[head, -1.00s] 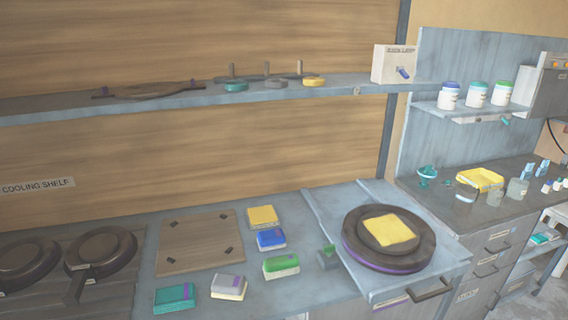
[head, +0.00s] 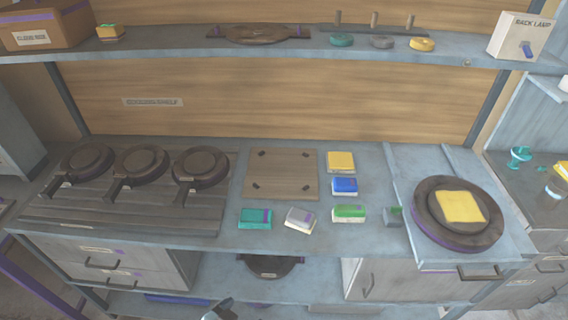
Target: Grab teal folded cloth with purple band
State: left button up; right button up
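The teal folded cloth with a purple band (head: 254,218) lies flat on the blue-grey counter near its front edge, left of the grey-and-white folded cloth (head: 300,219). The purple band shows towards its right end. Nothing covers it and nothing touches it. I cannot make out either of my grippers in the head view. A small grey and dark piece shows at the bottom edge, left of centre, too cut off to identify.
A wooden board (head: 283,173) lies behind the teal cloth. Green (head: 349,213), blue (head: 344,187) and yellow (head: 341,162) cloths lie to the right. Pans on a dark slatted rack (head: 75,216) stand left; a round press (head: 458,241) stands right. A shelf (head: 270,55) runs above.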

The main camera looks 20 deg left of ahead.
aim_at(250, 218)
jog(key=j+u, duration=0.1)
jog(key=u, duration=0.3)
jog(key=k+j+u, duration=0.1)
jog(key=u, duration=0.3)
jog(key=j+u, duration=0.2)
jog(key=u, duration=0.2)
jog(key=j+u, duration=0.15)
jog(key=u, duration=0.25)
